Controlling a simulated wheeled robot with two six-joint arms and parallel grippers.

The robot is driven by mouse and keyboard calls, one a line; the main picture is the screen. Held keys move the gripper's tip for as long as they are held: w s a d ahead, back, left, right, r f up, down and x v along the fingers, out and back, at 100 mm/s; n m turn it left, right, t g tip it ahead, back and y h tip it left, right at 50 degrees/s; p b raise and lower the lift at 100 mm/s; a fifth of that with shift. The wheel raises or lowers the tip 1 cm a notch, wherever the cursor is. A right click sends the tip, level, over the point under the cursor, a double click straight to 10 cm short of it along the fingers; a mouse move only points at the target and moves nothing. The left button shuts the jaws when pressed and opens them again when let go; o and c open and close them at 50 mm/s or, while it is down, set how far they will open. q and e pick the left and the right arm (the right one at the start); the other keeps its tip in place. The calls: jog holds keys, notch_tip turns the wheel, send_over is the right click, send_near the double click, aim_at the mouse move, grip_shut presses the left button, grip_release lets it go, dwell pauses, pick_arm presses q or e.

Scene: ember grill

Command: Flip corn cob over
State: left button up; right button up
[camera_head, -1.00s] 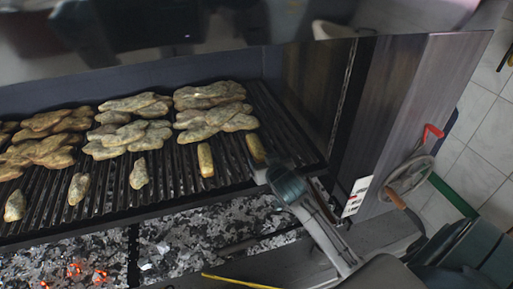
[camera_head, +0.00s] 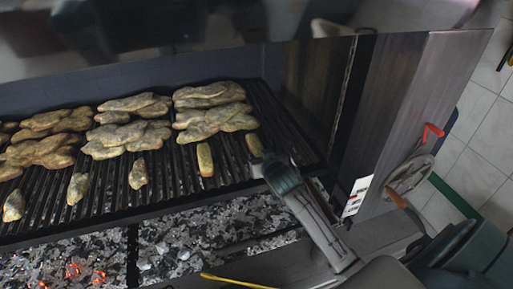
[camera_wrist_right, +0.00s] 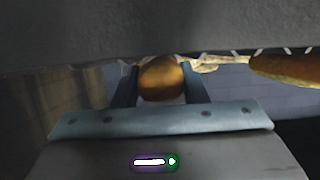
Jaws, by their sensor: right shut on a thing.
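Several small corn cobs lie in the front row on the grill grate. The rightmost cob (camera_head: 254,144) is at my right gripper (camera_head: 268,160), which is shut on its near end. In the right wrist view the cob (camera_wrist_right: 160,78) shows as a round golden end between the two dark fingers (camera_wrist_right: 160,88). Another cob (camera_head: 205,159) lies just to the left on the grate. Two more cobs, (camera_head: 138,173) and (camera_head: 78,188), lie further left, with one more at the far left. My left gripper is not in view.
The grate (camera_head: 225,165) holds several piles of browned food (camera_head: 210,110) behind the cobs. Grey coals (camera_head: 200,235) lie below its front edge, some glowing at the left. A metal side wall (camera_head: 385,120) with a handwheel (camera_head: 410,175) stands at the right.

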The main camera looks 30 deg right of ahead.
notch_tip(320, 180, up, 10)
jog(key=shift+f, duration=0.1)
jog(key=shift+r+h, duration=0.25)
jog(key=shift+h, duration=0.05)
jog(key=n+g+h, duration=0.1)
jog(key=n, duration=0.2)
jog(key=shift+w+a+r, duration=0.1)
jog(key=shift+r, duration=0.05)
jog(key=n+h, duration=0.1)
jog(key=n, duration=0.1)
jog(key=n+g+h, duration=0.1)
jog(key=shift+r+n, duration=0.2)
jog(key=shift+n, duration=0.2)
jog(key=n, duration=0.2)
jog(key=n+h, duration=0.1)
jog(key=n, duration=0.3)
jog(key=shift+w+r+h, duration=0.1)
jog(key=shift+r+h, duration=0.15)
jog(key=shift+h, duration=0.05)
jog(key=w+f+n+y, duration=0.1)
jog(key=n, duration=0.6)
jog(key=w+f+n+t+y, duration=0.1)
jog(key=n+y, duration=0.1)
jog(key=n, duration=0.6)
jog(key=f+n+t+y, duration=0.1)
jog(key=n, duration=0.7)
jog(key=shift+w+d+y, duration=0.3)
jog(key=shift+w+d, duration=0.1)
jog(key=shift+f+b, duration=0.3)
jog(key=shift+f, duration=0.05)
